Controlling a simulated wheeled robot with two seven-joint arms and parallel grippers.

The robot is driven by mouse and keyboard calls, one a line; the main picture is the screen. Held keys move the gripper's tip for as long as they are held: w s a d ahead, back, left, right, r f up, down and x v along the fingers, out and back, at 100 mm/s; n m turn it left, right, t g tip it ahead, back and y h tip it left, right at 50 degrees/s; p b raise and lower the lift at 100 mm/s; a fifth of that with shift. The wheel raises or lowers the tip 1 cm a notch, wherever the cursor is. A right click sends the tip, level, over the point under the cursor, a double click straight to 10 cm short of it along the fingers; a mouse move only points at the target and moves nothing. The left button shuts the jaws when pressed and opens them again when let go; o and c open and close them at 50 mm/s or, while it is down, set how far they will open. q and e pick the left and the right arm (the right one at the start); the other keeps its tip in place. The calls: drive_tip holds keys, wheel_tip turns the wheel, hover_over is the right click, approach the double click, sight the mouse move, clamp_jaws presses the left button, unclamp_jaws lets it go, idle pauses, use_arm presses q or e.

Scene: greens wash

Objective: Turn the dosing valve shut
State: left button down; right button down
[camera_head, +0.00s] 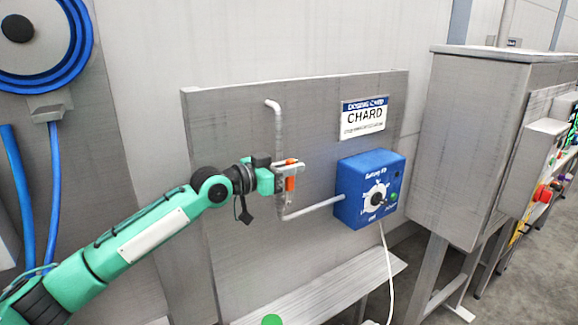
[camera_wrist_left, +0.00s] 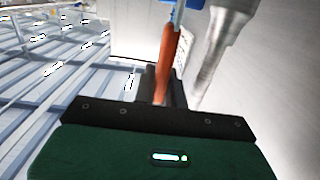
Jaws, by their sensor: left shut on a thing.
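The dosing valve's orange handle (camera_head: 290,184) is on the grey pipe (camera_head: 278,135) in front of the metal panel. It appears upright, roughly along the pipe. My left gripper (camera_head: 288,168) is shut on the handle, coming from the left, and hides part of the valve body. In the left wrist view the orange handle (camera_wrist_left: 168,50) rises from between the dark fingers (camera_wrist_left: 160,88), with a blue part at its top. The pipe (camera_wrist_left: 222,50) runs close beside it on the right. My right gripper is not in view.
A blue dosing box (camera_head: 350,195) with a dial stands right of the valve, joined by the pipe. A CHARD sign (camera_head: 364,117) hangs above it. A metal cabinet (camera_head: 465,150) is further right. A blue hose reel (camera_head: 75,60) is at upper left. A metal ledge (camera_head: 320,290) runs below.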

use_arm(q)
drive_tip(key=shift+w+d+r+g+y+p, duration=0.25)
drive_tip(key=shift+w+d+g+y+p, duration=0.2)
drive_tip(key=shift+p, duration=0.5)
drive_tip(key=shift+w+d+f+g+y+p, duration=0.15)
drive_tip(key=shift+d+f+g+y+p, duration=0.1)
drive_tip(key=shift+d+f+y+p, duration=0.25)
drive_tip(key=shift+a+r, duration=0.1)
drive_tip(key=shift+a, duration=0.05)
drive_tip(key=c, duration=1.7)
unclamp_jaws()
drive_tip(key=shift+a, duration=0.1)
